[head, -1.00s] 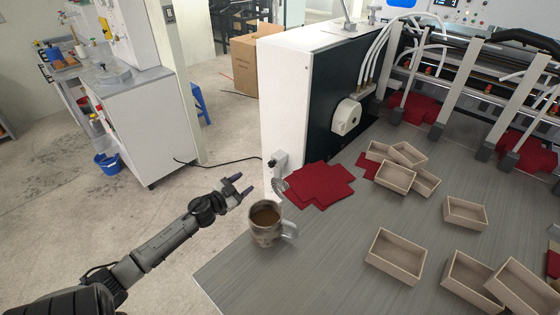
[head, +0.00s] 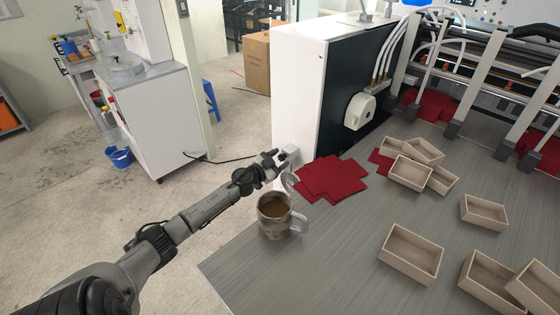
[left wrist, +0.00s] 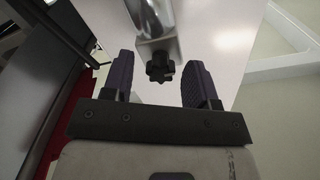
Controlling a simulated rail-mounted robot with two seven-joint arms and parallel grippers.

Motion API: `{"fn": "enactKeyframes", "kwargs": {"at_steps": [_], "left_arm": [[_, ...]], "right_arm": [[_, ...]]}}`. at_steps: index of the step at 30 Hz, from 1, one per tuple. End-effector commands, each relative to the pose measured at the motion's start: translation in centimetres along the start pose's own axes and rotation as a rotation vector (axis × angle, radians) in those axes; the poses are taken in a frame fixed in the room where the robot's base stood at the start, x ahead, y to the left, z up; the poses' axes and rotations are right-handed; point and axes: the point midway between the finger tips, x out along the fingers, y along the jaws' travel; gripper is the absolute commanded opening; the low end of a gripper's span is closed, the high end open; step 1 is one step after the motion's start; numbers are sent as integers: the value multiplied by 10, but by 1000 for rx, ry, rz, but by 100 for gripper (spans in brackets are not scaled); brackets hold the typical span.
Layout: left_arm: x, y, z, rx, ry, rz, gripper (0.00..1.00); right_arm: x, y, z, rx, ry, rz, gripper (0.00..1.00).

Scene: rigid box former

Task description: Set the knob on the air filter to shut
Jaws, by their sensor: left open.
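The air filter (head: 292,153) is fixed low on the side of the white machine cabinet, just beyond the coffee mug. In the left wrist view its metal body (left wrist: 153,20) carries a dark lobed knob (left wrist: 160,66). I cannot tell from the knob which setting it is at. My left gripper (head: 274,156) is at the filter in the head view, partly overlapping it. In the left wrist view the left gripper (left wrist: 161,80) is open, with one dark finger on each side of the knob and visible gaps to both. My right gripper is not in view.
A mug of coffee (head: 275,213) stands at the table's near left corner, close to my left arm. Red flat blanks (head: 330,178) lie behind it. Several open boxes (head: 411,253) sit on the grey table (head: 330,270).

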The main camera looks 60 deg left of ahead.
Motion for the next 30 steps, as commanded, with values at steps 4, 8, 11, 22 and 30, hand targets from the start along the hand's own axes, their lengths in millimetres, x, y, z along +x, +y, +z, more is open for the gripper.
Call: {"fn": "enactKeyframes", "kwargs": {"at_steps": [4, 8, 11, 22, 30], "left_arm": [[5, 0, 0, 1, 0, 0, 53], [6, 0, 0, 1, 0, 0, 53], [6, 0, 0, 1, 0, 0, 53], [6, 0, 0, 1, 0, 0, 28], [6, 0, 0, 1, 0, 0, 4]], "right_arm": [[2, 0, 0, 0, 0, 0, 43], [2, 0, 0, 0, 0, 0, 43], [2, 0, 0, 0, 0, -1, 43], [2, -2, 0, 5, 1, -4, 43], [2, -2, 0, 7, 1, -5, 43]]}}
